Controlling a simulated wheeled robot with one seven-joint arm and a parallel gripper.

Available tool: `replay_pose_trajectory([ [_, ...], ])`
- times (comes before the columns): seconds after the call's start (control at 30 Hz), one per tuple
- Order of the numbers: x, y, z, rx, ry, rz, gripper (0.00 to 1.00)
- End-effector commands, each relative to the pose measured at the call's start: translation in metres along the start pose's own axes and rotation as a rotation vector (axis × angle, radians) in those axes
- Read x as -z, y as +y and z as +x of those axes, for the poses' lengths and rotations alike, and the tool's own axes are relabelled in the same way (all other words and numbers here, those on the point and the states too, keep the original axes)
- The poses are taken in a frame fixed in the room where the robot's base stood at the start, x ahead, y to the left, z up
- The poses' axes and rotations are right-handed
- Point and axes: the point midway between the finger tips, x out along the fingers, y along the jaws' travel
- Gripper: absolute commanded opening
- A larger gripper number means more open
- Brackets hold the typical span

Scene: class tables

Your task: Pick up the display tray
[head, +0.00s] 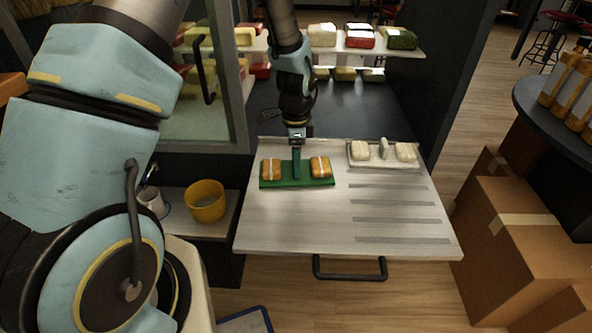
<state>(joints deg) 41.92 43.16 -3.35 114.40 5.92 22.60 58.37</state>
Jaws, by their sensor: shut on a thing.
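A green display tray (298,183) is at the left of the pull-out metal shelf. It carries two orange-and-white packages (271,169), one on each side of its upright green middle handle. My gripper (296,144) comes down from above and is shut on the top of that handle. The fingertips are small and partly dark in this view. The tray looks level; whether it rests on the shelf or is just above it, I cannot tell. A second, white tray (385,163) with two pale packages and a small upright middle handle sits to the right.
The pull-out shelf (300,225) has dark slots and free room at front and right. Behind it are racks with wrapped goods (360,38). A glass panel (190,90) and a yellow pot (206,200) are at left. Cardboard boxes (520,240) stand at right.

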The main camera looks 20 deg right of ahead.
Motion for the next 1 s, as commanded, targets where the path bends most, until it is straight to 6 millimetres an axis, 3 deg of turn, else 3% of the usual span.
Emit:
replay_pose_trajectory([
  [0.03, 0.000, 0.000, 0.000, 0.000, 0.000, 0.000, 0.51],
  [0.5, 0.000, 0.000, 0.000, 0.000, 0.000, 0.000, 0.00],
  [0.77, 0.000, 0.000, -0.002, 0.001, 0.001, 0.000, 0.00],
  [1.0, 0.000, -0.002, -0.034, 0.005, 0.002, -0.001, 0.00],
])
